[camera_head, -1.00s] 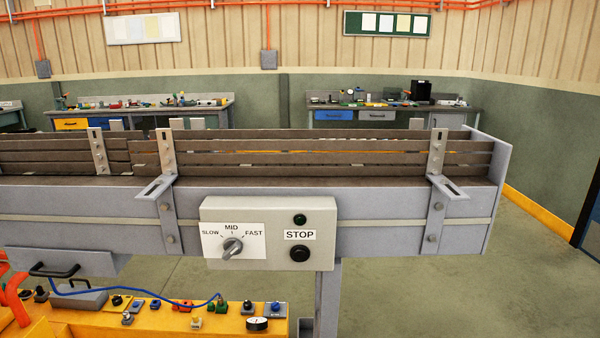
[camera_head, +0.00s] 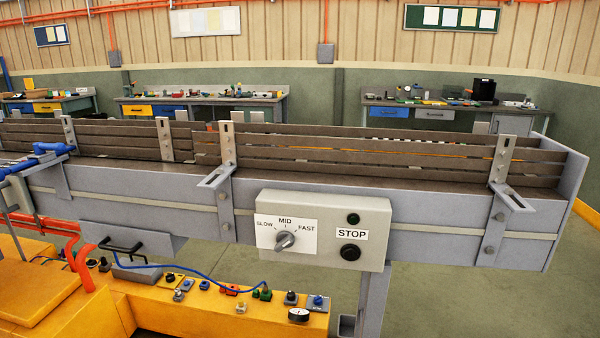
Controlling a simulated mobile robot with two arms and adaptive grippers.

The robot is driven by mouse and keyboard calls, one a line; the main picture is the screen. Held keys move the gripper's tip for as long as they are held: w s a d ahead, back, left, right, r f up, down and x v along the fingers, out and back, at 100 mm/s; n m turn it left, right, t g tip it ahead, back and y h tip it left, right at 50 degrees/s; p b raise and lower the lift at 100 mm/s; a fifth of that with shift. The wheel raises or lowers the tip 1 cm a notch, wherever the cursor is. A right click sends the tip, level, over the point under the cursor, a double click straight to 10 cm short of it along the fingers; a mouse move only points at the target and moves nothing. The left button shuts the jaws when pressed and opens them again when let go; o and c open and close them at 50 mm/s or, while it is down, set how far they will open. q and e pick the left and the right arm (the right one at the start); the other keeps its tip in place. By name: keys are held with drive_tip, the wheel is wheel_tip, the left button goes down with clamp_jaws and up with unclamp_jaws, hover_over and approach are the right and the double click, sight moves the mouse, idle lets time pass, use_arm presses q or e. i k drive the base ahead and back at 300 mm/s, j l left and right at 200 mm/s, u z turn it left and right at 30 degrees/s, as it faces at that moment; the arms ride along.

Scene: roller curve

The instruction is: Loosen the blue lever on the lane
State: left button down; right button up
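The lane (camera_head: 130,205) is a grey conveyor with dark slatted guide rails running across the view. A blue lever-like part (camera_head: 52,148) sits on a bracket at the lane's near side, by the left edge. More blue shows beside it at the very edge, and I cannot make out where one part ends. Several plain metal brackets (camera_head: 222,180) hold the rail along the lane. Neither of my grippers is in view.
A control box (camera_head: 325,230) with a speed knob and STOP button hangs on the lane's near side. A yellow surface (camera_head: 130,300) with several small parts and a blue cable lies below at left. Workbenches (camera_head: 455,110) stand behind. Floor at lower right is clear.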

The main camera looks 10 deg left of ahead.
sight(39, 148)
drive_tip(key=u, duration=1.65)
